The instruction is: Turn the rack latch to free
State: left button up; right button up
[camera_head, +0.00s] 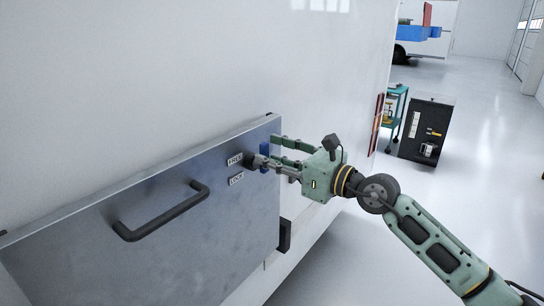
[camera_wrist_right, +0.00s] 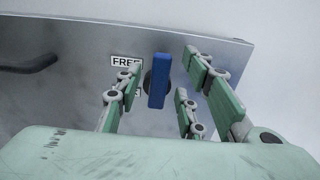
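The rack latch has a blue handle (camera_head: 264,149) near the upper right corner of a grey metal panel (camera_head: 200,255). In the right wrist view the blue handle (camera_wrist_right: 159,80) stands nearly upright on a dark round base. A FREE label (camera_wrist_right: 126,61) is to its left; the LOCK label below it is partly hidden by a finger. In the head view the FREE label (camera_head: 235,160) sits above the LOCK label (camera_head: 236,179). My right gripper (camera_head: 271,153) is open, its fingers on both sides of the handle, with visible gaps in the wrist view (camera_wrist_right: 162,85). My left gripper is out of view.
A black pull handle (camera_head: 165,213) is on the panel, left of the latch. A dark bracket (camera_head: 284,236) is at the panel's right edge. The white vehicle wall (camera_head: 200,70) rises behind. A teal cart (camera_head: 395,115) and black cabinet (camera_head: 426,130) stand farther back on open floor.

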jog(key=v, duration=1.1)
jog(key=shift+s+d, duration=0.15)
jog(key=shift+d, duration=0.05)
